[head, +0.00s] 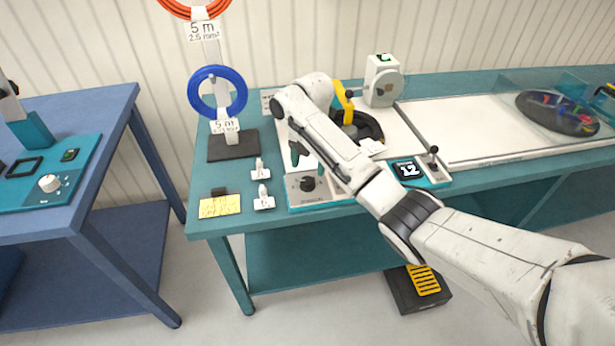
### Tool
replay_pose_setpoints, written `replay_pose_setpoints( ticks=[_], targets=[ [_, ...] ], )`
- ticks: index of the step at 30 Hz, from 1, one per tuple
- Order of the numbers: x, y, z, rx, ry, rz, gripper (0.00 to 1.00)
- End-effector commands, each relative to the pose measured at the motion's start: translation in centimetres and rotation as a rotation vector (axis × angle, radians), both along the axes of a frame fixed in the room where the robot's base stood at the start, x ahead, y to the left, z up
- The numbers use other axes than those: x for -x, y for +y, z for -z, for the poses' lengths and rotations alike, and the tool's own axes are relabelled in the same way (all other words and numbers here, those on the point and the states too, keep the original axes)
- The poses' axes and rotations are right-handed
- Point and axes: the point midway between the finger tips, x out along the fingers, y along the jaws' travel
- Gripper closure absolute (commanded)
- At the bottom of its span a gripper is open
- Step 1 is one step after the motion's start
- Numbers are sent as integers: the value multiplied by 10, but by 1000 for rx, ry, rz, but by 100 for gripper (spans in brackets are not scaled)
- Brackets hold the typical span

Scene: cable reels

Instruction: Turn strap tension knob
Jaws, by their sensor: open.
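A black knob (307,184) sits on a white panel at the front of the teal bench, with small markings around it too small to read. My gripper (298,160) points down, a little above and behind this knob in the picture. Its dark green fingers are partly hidden by my white arm, and it appears empty. I cannot tell whether it touches anything. A second knob, white (48,182), sits on the teal panel of the blue table at the left, far from my gripper. No readable label shows which knob sets the strap tension.
A black display reading 12 (407,169) and a small lever (433,160) are right of my forearm. A blue cable ring (232,106) hangs on a stand at the left. White clips (263,198) and a yellow note (220,206) lie left of the black knob.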

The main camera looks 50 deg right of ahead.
Motion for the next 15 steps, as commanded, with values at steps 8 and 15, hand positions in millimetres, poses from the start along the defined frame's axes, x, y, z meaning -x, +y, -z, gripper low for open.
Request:
replay_pose_setpoints(
  ticks=[8, 15],
  targets=[
    [-1, 1, 45, 1, 2, 2, 32],
    [-2, 1, 58, 1, -1, 2, 32]
  ],
)
